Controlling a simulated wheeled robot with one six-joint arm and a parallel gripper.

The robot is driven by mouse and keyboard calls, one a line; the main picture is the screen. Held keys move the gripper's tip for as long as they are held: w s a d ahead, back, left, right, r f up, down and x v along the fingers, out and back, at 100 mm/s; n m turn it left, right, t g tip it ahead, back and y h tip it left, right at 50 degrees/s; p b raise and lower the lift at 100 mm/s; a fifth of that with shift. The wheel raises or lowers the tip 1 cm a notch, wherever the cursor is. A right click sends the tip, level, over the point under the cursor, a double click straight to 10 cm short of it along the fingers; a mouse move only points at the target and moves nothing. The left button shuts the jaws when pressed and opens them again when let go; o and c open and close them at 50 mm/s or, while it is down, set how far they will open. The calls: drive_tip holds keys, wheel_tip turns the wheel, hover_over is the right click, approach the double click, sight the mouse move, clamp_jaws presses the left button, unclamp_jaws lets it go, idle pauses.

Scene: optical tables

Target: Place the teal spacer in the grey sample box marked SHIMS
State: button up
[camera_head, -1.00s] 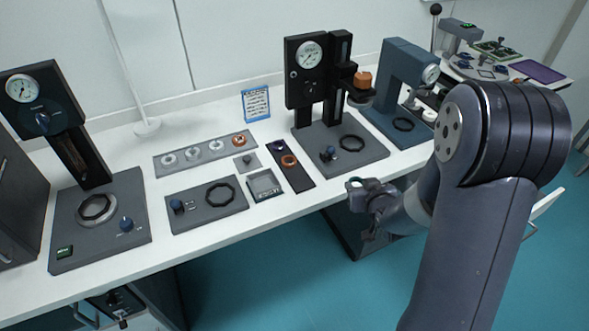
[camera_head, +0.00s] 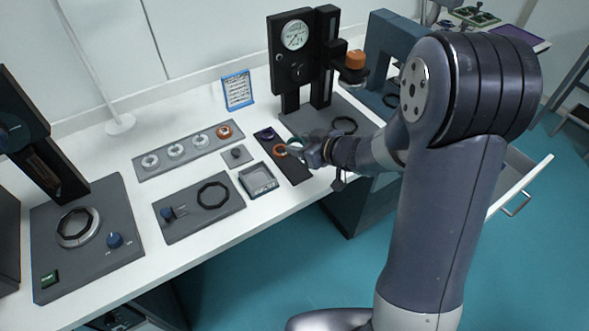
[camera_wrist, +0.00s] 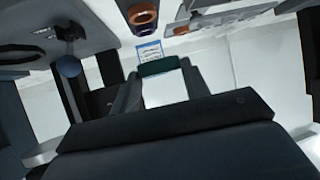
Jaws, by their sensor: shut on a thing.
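My gripper (camera_head: 302,149) is over the front part of the bench, beside the black strip. In the wrist view the fingers (camera_wrist: 160,75) are shut on the teal spacer (camera_wrist: 160,66), a dark teal piece held across the fingertips. In the head view the spacer is small and mostly hidden by the gripper. A small grey box (camera_head: 244,185) with a pale inside sits on the bench, left of and nearer than my gripper. It looks like the sample box, but its lettering is too small to read.
A black strip (camera_head: 294,172) holds an orange ring (camera_head: 279,150). A grey plate with a black ring (camera_head: 187,222) lies left of the box. A gauge stand (camera_head: 295,36) rises behind. A ring tray (camera_head: 152,173) lies farther back. An open drawer (camera_head: 520,187) juts out at right.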

sight(301, 175)
drive_tip(key=shift+f, duration=0.1)
wheel_tip(301, 175, down, 9)
drive_tip(key=shift+f+b, duration=0.2)
drive_tip(key=shift+b, duration=0.45)
drive_tip(key=shift+f, duration=0.1)
drive_tip(key=shift+f, duration=0.15)
drive_tip(key=o, duration=1)
drive_tip(key=shift+c, duration=0.2)
